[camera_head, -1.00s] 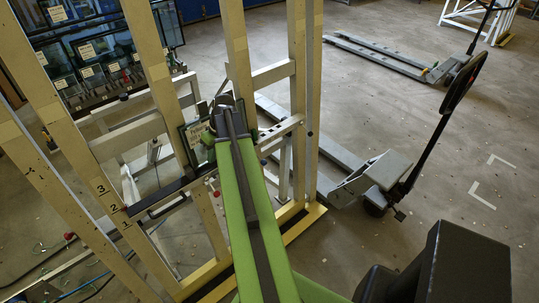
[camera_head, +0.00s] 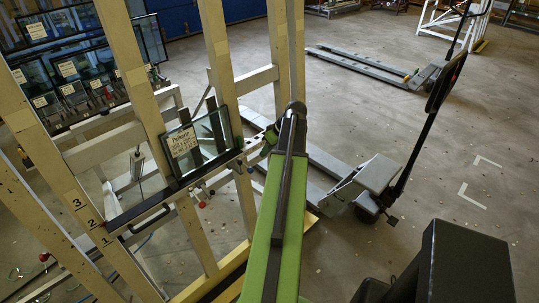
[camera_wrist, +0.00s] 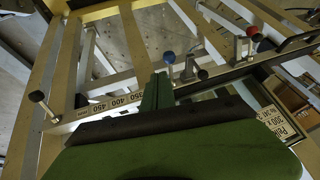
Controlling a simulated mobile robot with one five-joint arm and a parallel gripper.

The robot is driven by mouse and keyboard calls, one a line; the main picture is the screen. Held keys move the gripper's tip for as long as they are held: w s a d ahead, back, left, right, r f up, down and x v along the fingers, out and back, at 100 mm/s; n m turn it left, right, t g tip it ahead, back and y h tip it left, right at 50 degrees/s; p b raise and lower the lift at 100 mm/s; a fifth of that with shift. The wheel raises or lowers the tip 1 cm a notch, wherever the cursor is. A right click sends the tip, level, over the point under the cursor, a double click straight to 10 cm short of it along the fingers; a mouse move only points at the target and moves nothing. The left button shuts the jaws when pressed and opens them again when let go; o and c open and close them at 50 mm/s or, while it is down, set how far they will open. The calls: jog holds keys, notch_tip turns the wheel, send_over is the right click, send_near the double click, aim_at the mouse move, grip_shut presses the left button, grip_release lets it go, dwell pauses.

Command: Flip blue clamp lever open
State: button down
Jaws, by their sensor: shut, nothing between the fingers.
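The blue ball of the clamp lever (camera_wrist: 169,57) shows in the wrist view, on a small metal stem beside the frame's rail (camera_wrist: 118,104). My gripper (camera_wrist: 158,86) is shut and empty, its narrow green fingers pointing at the rail just below the blue ball. I cannot tell whether they touch the lever. In the head view I cannot make out the blue ball. My arm reaches across to the rail's right end there, and the gripper's tip is mostly hidden. The glass pane (camera_head: 212,137) with a paper label rests on the rail (camera_head: 150,203).
A red-balled lever (camera_wrist: 252,31) stands right of the blue one, with a black knob (camera_wrist: 202,74) between. Another black knob (camera_wrist: 37,97) is at the left. Wooden uprights (camera_head: 135,70) surround the rail.

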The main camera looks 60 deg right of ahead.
aim_at(246, 166)
jog(key=a+b+x, duration=0.1)
jog(key=b+x, duration=0.3)
jog(key=x, duration=0.3)
jog(key=shift+a+b, duration=0.25)
jog(key=shift+b, duration=0.1)
jog(key=shift+w, duration=0.1)
